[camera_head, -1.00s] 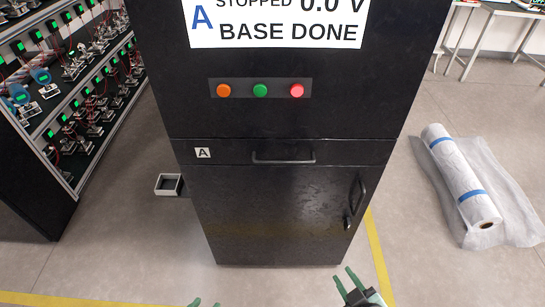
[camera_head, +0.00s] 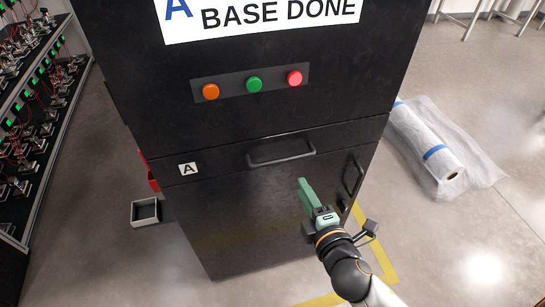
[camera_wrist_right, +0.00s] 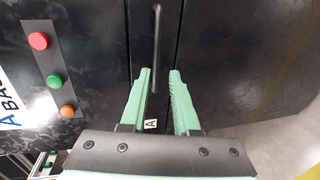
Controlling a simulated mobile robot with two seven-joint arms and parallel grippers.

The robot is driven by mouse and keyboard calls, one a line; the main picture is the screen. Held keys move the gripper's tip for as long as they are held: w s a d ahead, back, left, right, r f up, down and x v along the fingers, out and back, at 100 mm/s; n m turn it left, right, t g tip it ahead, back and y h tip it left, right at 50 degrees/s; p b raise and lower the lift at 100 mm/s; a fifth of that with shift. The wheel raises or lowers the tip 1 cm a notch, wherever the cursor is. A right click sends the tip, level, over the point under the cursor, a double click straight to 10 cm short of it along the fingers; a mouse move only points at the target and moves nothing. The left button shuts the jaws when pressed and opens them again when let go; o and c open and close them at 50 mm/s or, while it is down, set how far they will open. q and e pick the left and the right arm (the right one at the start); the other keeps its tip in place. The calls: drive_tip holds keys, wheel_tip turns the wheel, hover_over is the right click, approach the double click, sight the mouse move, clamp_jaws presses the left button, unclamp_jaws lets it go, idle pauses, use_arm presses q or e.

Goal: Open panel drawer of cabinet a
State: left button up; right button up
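Cabinet A (camera_head: 240,220) is black and stands in front of me. Its panel drawer (camera_head: 220,168) is a shut narrow band with an "A" label (camera_head: 188,169) and a dark horizontal bar handle (camera_head: 281,153). My right gripper (camera_head: 306,190) has green fingers and is in front of the cabinet, below and right of the handle. In the right wrist view the right gripper (camera_wrist_right: 160,78) is open and empty, and the handle (camera_wrist_right: 156,48) shows beyond the fingertips, lined up with the gap and apart from them. My left gripper is not in view.
Orange, green and red buttons (camera_head: 253,84) sit above the drawer, under a screen reading "BASE DONE". A lower door has a vertical handle (camera_head: 352,178) on the right. A small grey tray (camera_head: 145,212) is at the left. A wrapped roll (camera_head: 430,150) lies on the floor at right.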

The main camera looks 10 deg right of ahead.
sight(286, 160)
drive_tip(key=x, duration=1.2)
drive_tip(key=shift+w+r, duration=0.15)
drive_tip(key=shift+w, duration=0.25)
clamp_jaws()
idle(1.0)
